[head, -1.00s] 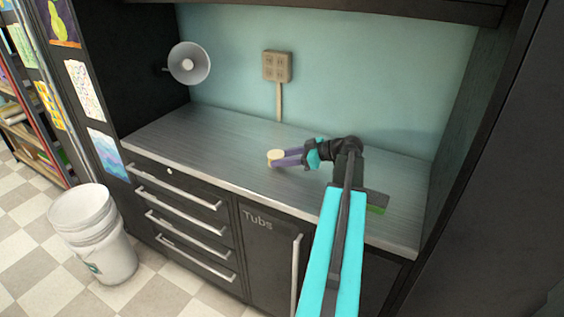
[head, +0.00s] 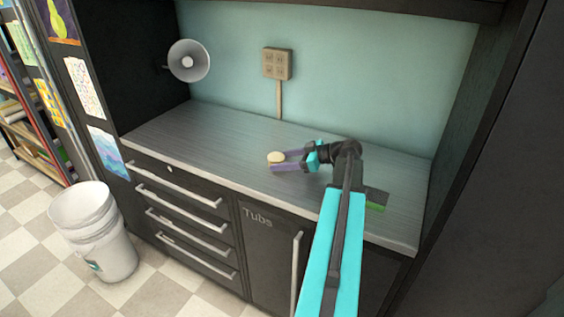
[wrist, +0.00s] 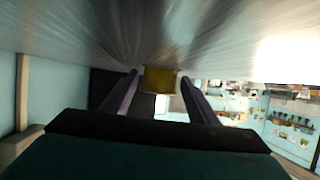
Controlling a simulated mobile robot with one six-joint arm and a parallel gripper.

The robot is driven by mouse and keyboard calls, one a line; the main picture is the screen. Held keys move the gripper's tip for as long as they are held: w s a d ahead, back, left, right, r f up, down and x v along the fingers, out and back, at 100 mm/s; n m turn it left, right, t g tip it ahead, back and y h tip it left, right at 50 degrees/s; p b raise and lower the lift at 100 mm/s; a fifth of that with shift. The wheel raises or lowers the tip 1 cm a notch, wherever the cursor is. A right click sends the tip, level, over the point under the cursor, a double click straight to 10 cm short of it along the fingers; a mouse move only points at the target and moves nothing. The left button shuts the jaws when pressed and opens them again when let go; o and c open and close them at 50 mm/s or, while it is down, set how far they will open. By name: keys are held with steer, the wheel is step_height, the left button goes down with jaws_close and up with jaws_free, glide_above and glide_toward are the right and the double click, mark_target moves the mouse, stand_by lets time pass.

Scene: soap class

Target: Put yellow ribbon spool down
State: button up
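The yellow ribbon spool (head: 276,157) stands on the grey countertop (head: 215,135), showing a pale round top in the head view. In the wrist view it is a dull yellow block (wrist: 160,79) against the counter surface, which fills the top of that picture. My gripper (head: 279,163) reaches in from the right, low over the counter. Its two purple fingers are spread on either side of the spool. In the wrist view the fingertips (wrist: 159,76) show a narrow gap to the spool on each side.
A grey lamp or horn (head: 189,61) is on the left wall, and an outlet box (head: 277,64) is on the back wall. A dark block with a green edge (head: 376,199) is near the front right of the counter. The counter's left half is clear.

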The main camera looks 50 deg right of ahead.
steer(key=shift+o, duration=1)
steer(key=shift+r+p, duration=0.25)
steer(key=shift+p, duration=0.05)
steer(key=b+v, duration=0.3)
steer(key=v, duration=0.7)
steer(key=shift+s+d, duration=0.1)
steer(key=shift+s, duration=0.1)
steer(key=shift+v, duration=0.8)
